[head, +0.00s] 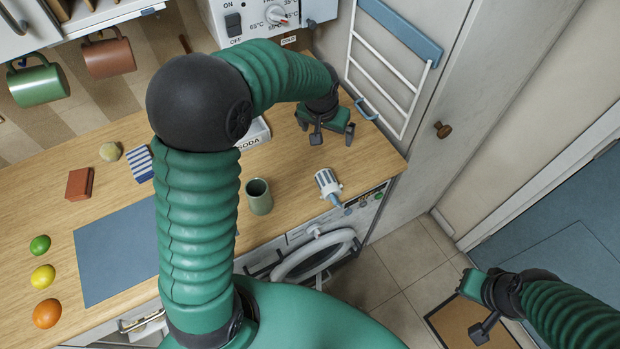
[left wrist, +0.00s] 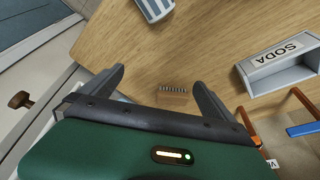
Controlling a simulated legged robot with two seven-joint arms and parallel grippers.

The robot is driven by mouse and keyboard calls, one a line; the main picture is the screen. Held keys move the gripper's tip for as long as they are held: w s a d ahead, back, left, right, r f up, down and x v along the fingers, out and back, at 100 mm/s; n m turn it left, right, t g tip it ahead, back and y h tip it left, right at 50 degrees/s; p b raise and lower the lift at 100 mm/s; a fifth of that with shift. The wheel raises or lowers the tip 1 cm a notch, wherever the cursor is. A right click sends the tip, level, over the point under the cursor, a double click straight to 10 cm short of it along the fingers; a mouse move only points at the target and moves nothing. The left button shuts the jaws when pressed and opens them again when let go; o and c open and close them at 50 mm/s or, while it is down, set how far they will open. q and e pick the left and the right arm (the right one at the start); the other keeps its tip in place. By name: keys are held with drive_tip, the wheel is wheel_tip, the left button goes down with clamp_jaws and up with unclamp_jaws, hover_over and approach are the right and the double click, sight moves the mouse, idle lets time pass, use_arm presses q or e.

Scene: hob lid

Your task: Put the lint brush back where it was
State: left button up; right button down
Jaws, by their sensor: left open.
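In the left wrist view a small light-brown block with a row of dark bristles (left wrist: 172,92) lies on the wooden counter, between my open left fingers. It looks like the lint brush, but it is small and partly hidden by the gripper. My left gripper (head: 332,136) is open and empty low over the counter's right end; its fingers also show in the left wrist view (left wrist: 158,76). In the head view the gripper hides the brush. My right gripper (head: 472,306) looks open and empty, low at the right over the floor.
A SODA box (head: 254,132) stands left of my left gripper. A blue-striped white container (head: 327,183) and a green cup (head: 259,197) stand near the counter's front edge. A white rack (head: 385,70) hangs behind at the right. A blue mat (head: 115,255) and fruit lie farther left.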

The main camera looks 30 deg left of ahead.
use_arm(q)
drive_tip(key=s+d+f, duration=0.1)
drive_tip(key=s+d, duration=0.2)
drive_tip(key=s, duration=0.7)
drive_tip(key=s+d+f+m+g, duration=0.1)
drive_tip(key=s+d+f, duration=0.1)
drive_tip(key=s, duration=0.7)
drive_tip(key=shift+s+d+f+h, duration=0.15)
drive_tip(key=shift+s+d+h, duration=0.15)
drive_tip(key=shift+s+d, duration=0.1)
drive_tip(key=shift+d, duration=0.2)
drive_tip(key=shift+a, duration=0.15)
